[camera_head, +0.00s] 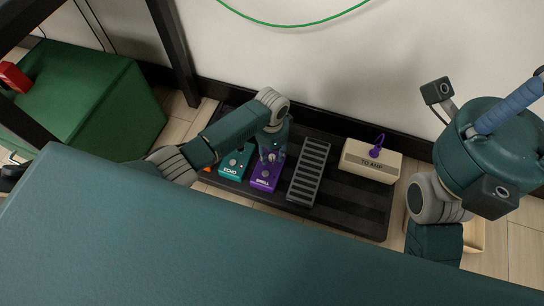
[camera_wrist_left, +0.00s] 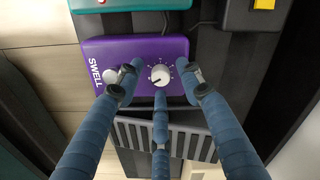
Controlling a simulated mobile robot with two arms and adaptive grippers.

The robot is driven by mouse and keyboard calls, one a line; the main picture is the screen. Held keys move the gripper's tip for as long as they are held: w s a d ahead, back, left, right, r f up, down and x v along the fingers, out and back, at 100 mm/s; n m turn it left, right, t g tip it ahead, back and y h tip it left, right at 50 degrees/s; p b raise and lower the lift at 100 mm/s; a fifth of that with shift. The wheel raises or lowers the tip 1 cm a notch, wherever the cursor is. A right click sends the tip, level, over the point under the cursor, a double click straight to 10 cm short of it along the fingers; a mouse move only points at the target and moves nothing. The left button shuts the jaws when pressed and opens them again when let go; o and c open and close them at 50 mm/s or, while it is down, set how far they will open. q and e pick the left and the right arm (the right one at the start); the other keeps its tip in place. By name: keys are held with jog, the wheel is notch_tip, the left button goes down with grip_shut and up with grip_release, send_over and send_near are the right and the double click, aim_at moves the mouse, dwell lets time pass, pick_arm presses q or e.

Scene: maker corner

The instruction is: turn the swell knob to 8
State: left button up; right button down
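The purple SWELL pedal (camera_head: 266,175) stands on the dark pedalboard, and it fills the upper middle of the left wrist view (camera_wrist_left: 112,50). Its white swell knob (camera_wrist_left: 160,75) has tick marks around it; a dark mark on it seems to point to the lower left, but the numbers are too small to read. A round footswitch (camera_wrist_left: 111,76) is beside the knob. My left gripper (camera_wrist_left: 163,88) is over the pedal with its blue fingers spread around the knob, with gaps visible between them and it. My right gripper (camera_head: 512,104) shows only partly at the right, away from the pedal.
A teal ECHO pedal (camera_head: 236,162) is left of the purple one, and a ridged grey treadle pedal (camera_head: 308,172) is right of it. A cream TO AMP box (camera_head: 371,161) with a purple cable stands further right on the pedalboard (camera_head: 352,212). A wall is close behind.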

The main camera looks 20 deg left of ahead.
pick_arm(q)
jog(key=shift+f, duration=0.2)
grip_shut()
jog(key=shift+r+n+p, duration=0.15)
jog(key=shift+n+p, duration=0.15)
jog(key=shift+p, duration=0.2)
